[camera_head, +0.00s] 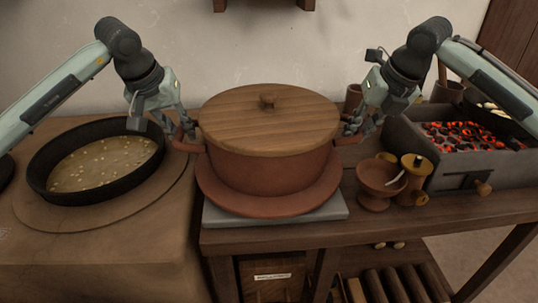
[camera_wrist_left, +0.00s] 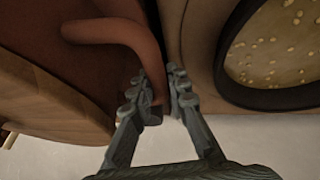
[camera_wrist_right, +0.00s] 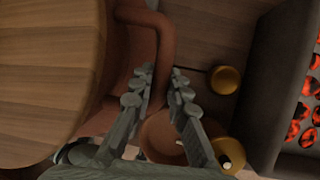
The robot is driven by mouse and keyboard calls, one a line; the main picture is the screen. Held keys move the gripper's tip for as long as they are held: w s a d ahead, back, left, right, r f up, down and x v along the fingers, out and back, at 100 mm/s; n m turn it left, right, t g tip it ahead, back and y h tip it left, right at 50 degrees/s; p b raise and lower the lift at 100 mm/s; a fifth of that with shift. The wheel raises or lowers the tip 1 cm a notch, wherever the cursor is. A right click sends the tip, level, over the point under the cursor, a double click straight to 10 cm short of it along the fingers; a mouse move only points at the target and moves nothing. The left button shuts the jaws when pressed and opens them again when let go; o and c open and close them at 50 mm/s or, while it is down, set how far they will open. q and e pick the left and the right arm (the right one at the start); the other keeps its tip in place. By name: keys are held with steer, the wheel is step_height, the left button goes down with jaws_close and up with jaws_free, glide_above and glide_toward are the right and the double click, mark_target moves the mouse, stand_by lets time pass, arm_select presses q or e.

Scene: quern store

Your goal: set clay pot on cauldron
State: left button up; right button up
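The clay pot (camera_head: 266,172) is reddish brown, with a wooden lid (camera_head: 270,122) and a handle on each side. It stands upright on a round clay dish (camera_head: 268,205). The wide black vessel (camera_head: 42,178) at the left holds a pale, speckled liquid; it appears to be the cauldron. My left gripper (camera_head: 182,130) is at the pot's left handle, its fingers closed in around it (camera_wrist_left: 155,80). My right gripper (camera_head: 352,125) is at the right handle, which runs between its closed-in fingers (camera_wrist_right: 164,75). Finger contact is partly hidden in both wrist views.
A grey slab (camera_head: 325,211) lies under the dish. At the right are a footed clay bowl (camera_head: 374,187), a yellowish lidded jar (camera_head: 414,178) and a brazier of glowing coals (camera_head: 470,137). The wall rises close behind. A narrow gap separates the pot's table from the left hearth (camera_head: 100,235).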

arm_select(q)
jaws_close()
arm_select(e)
jaws_close()
